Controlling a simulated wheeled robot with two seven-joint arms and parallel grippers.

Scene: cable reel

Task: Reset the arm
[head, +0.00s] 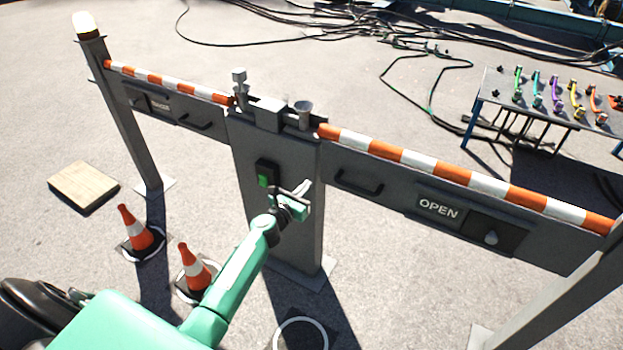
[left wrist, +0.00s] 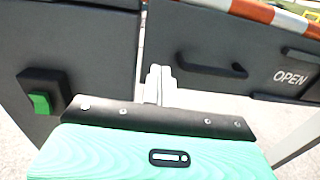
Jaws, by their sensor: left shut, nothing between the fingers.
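My left arm reaches in from the lower left in the head view. Its gripper (head: 301,190) is in front of the grey central post (head: 292,235), just right of the green button (head: 264,180). The gripper's fingers (left wrist: 158,84) are together in the left wrist view, with nothing between them. In that view the green button (left wrist: 40,103) is at the left, apart from the fingers, and a dark handle (left wrist: 211,71) is to their right. I cannot tell whether the fingers touch the post. My right gripper is not in view.
A grey panel marked OPEN (head: 439,209) extends right under a striped orange and white bar (head: 455,173). Traffic cones (head: 137,230) stand at the lower left near a wooden board (head: 84,187). A table (head: 545,105) with colourful items is at the back right. Cables lie behind.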

